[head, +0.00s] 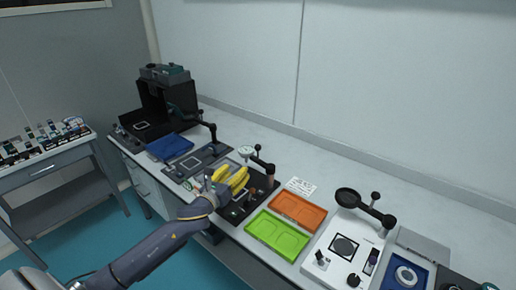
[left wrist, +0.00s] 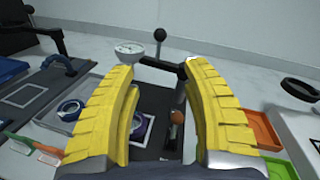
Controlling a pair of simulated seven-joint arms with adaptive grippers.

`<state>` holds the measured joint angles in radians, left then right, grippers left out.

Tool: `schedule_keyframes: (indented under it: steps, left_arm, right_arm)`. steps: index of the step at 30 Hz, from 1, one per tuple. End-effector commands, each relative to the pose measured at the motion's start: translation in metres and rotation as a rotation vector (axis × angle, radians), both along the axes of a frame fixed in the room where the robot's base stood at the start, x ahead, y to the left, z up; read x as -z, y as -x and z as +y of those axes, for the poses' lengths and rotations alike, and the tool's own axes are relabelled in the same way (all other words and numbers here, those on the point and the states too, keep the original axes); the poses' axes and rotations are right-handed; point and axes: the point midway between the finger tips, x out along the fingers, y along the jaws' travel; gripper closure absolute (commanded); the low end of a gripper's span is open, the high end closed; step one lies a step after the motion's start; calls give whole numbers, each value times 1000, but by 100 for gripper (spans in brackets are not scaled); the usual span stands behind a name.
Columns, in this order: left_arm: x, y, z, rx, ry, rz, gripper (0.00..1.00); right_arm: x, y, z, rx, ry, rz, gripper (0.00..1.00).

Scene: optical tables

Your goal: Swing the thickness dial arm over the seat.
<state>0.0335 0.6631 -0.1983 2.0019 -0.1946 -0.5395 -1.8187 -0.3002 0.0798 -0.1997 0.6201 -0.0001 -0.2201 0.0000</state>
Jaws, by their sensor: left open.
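The thickness gauge has a black base plate (head: 236,213) at the middle of the bench. Its round white dial (head: 245,151) sits on a dark arm with a black ball knob (head: 257,147), joined to a post (head: 268,170). In the left wrist view the dial (left wrist: 130,50) is at upper left and the ball knob (left wrist: 159,35) stands upright beyond the fingertips. A white-outlined square seat (left wrist: 149,123) with a blue ring (left wrist: 137,126) shows between the fingers, partly hidden. My left gripper (head: 232,174) is open and empty, its yellow fingers near the dial arm. My right gripper is not in view.
Orange (head: 298,211) and green (head: 276,236) trays lie right of the gauge. A white plate station (head: 325,243) with a black ring arm stands farther right. A grey station (head: 198,160) and blue tray (head: 169,147) are at left. The bench behind is clear.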

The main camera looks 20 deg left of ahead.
Motion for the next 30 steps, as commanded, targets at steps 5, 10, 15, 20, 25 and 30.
schedule_keyframes:
  steps: [5, 10, 15, 20, 25, 30]
  left_arm:
    - [-4, -11, 1, 7, -31, -11, 52]
    - [-5, -32, 1, 5, -28, -11, 52]
    - [-5, -61, -1, 5, -27, -11, 52]
    - [-5, -89, -2, 5, -27, -11, 52]
    - [-5, -118, -3, 5, -26, -11, 52]
    - [-4, -144, -4, 6, -26, -9, 52]
  right_arm:
    - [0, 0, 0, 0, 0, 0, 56]
    - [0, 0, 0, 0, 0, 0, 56]
    - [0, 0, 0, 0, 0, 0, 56]
    - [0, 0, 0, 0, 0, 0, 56]
    - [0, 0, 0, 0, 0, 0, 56]
    - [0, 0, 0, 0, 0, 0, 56]
